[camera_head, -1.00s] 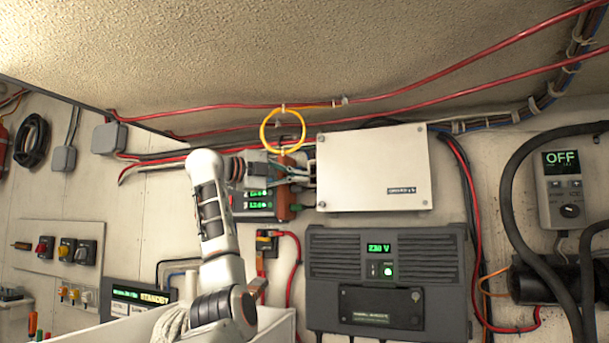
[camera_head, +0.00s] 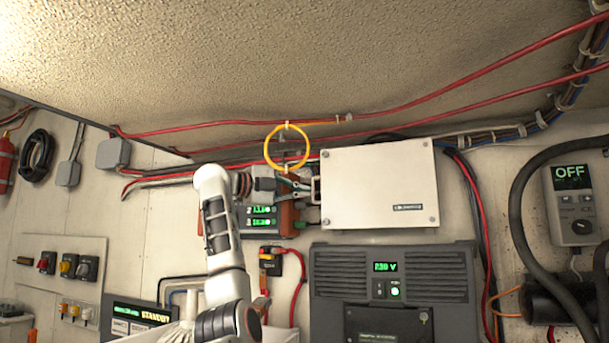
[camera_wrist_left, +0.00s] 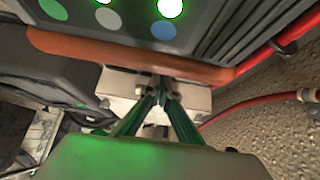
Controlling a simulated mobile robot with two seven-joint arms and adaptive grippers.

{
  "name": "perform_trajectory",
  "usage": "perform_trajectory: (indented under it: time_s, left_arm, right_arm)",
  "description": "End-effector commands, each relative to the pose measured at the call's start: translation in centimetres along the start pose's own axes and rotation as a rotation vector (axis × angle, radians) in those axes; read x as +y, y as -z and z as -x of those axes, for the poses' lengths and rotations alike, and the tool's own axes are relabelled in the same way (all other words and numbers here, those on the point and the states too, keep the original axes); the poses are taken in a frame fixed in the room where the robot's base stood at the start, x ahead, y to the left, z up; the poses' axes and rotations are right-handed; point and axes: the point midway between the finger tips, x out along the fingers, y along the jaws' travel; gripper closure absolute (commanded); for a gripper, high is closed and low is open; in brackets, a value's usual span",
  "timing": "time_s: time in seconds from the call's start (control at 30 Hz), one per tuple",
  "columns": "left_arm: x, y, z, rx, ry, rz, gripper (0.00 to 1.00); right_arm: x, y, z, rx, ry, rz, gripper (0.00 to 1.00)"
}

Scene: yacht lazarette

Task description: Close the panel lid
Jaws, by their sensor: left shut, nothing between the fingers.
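The panel lid (camera_head: 380,190) is a pale, flat rectangular cover with a small dark label, on the wall right of centre in the head view. I cannot tell how far it stands off its box. My left gripper (camera_head: 309,188) is at the lid's left edge, shut and empty; I cannot tell whether it touches. In the left wrist view the gripper's green fingers (camera_wrist_left: 162,95) meet in front of a pale block (camera_wrist_left: 128,88), which I cannot identify for certain. My right gripper is not in view.
An orange-edged unit with green digits (camera_head: 262,217) is just below the left gripper. A yellow ring (camera_head: 266,146) hangs above it. A dark 230 V unit (camera_head: 335,287) is below the lid. Red cables (camera_head: 240,129) run above, and a thick black hose (camera_head: 520,225) is at right.

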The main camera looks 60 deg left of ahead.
Motion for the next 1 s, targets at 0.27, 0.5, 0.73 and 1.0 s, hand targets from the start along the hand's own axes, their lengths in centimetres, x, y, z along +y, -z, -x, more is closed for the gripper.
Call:
perform_trajectory:
  time_s: [0.27, 0.5, 0.73, 1.0]
  left_arm:
    - [-3.3, 0.1, 0.2, 0.002, 0.005, 0.001, 1.0]
    - [-5.9, 0.1, 0.3, 0.002, 0.006, 0.002, 1.0]
    - [-7.9, 0.1, 0.3, 0.003, 0.006, 0.004, 1.0]
    - [-9.2, 0.1, 0.3, 0.001, 0.005, 0.001, 1.0]
  right_arm:
    - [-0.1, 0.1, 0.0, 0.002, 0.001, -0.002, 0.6]
    - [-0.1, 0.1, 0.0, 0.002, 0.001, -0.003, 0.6]
    - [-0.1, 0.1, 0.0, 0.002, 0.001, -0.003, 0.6]
    - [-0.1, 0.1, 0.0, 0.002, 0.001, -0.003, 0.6]
